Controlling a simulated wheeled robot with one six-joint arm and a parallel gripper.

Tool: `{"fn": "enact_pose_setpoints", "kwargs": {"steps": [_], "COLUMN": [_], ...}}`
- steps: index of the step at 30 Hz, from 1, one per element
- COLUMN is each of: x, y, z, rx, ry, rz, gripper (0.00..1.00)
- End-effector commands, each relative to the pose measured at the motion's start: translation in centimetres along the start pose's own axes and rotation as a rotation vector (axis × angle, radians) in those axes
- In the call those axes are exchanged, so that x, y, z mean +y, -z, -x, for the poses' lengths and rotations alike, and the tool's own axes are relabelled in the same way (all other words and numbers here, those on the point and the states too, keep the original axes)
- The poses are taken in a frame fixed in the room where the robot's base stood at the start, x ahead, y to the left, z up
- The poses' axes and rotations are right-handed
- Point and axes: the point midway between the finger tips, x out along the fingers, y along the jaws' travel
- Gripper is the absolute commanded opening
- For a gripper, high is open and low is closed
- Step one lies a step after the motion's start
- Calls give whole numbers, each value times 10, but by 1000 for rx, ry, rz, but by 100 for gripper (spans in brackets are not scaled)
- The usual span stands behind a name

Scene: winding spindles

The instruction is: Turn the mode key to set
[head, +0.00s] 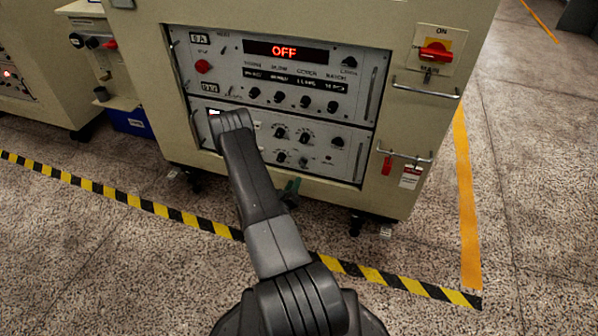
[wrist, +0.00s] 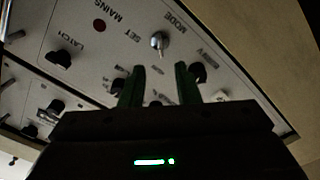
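The mode key (wrist: 159,42) is a small silver key in a round lock on the pale panel, under the upside-down label MODE in the wrist view. The word SET is printed to its left. Its exact angle is hard to read. My gripper (wrist: 159,84) has two green fingers, spread apart with nothing between them. In the wrist view the key shows beyond the fingertips, roughly in line with the gap and apart from them.
Black knobs (wrist: 197,73) surround the fingers. The upper panel's display (head: 285,51) reads OFF. A metal handle (head: 405,154) with red tags hangs at the cabinet's right.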

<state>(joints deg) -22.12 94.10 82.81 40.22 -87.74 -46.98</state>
Motion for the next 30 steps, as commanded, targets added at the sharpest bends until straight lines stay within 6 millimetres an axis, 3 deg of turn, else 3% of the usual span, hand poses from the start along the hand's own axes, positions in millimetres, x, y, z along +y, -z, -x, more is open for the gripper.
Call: {"fn": "enact_pose_setpoints", "kwargs": {"steps": [6, 12, 25, 30], "x": [-1, -1, 0, 0], "y": [-2, -1, 0, 0], "z": [-47, -73, -83, -82], "rx": [0, -1, 0, 0], "ry": [-3, -1, 2, 2], "rz": [-3, -2, 1, 0], "gripper": [29, 29, 29, 0]}}
